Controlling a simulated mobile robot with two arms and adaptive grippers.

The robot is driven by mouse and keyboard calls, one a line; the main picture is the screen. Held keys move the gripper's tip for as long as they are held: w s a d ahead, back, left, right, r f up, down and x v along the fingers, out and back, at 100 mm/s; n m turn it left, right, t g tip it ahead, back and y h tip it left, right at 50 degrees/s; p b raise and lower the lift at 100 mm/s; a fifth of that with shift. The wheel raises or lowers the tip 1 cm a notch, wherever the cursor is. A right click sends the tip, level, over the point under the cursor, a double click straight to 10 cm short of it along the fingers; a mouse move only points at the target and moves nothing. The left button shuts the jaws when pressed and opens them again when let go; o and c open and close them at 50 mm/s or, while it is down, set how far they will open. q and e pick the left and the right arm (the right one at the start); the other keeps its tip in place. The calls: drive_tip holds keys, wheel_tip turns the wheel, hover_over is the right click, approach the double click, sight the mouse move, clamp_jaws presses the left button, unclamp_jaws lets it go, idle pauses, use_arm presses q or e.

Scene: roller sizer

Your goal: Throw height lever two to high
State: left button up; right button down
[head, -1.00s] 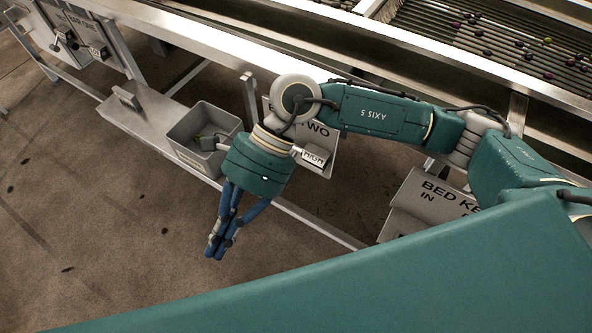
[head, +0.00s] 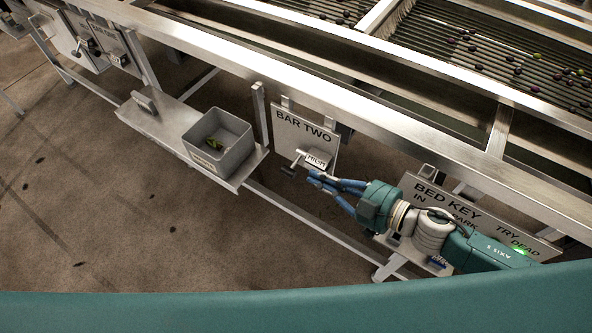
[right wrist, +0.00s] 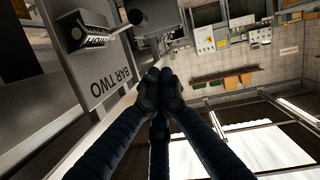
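The BAR TWO panel (head: 305,127) hangs below the machine's rail in the head view. A short metal lever (head: 295,163) with a dark knob stands out from it, pointing down-left, beside a small plate marked HIGH (head: 316,161). My right gripper (head: 314,178) is just below and right of the lever, apart from it as far as I can tell. In the right wrist view, the fingertips (right wrist: 160,88) are together with nothing seen between them. My left gripper is out of view.
The BED KEY panel (head: 440,196) is behind my right wrist. A grey bin (head: 238,151) with something green inside stands on a metal shelf (head: 172,126) to the left. Another lever panel (head: 112,47) is at the far left. Open floor lies in front.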

drive_tip(key=p, duration=0.2)
hover_over(293, 176)
drive_tip(key=s, duration=0.2)
drive_tip(key=f, duration=0.3)
drive_tip(key=w+f+b, duration=0.1)
drive_tip(key=f, duration=0.1)
drive_tip(key=shift+a, duration=0.1)
drive_tip(key=shift+w+f, duration=0.1)
drive_tip(key=shift+f, duration=0.3)
drive_tip(key=shift+f+b, duration=0.1)
drive_tip(key=shift+b, duration=0.25)
drive_tip(key=shift+f+n, duration=0.2)
drive_tip(key=shift+n, duration=0.1)
drive_tip(key=shift+f+n+b, duration=0.3)
drive_tip(key=shift+b, duration=0.25)
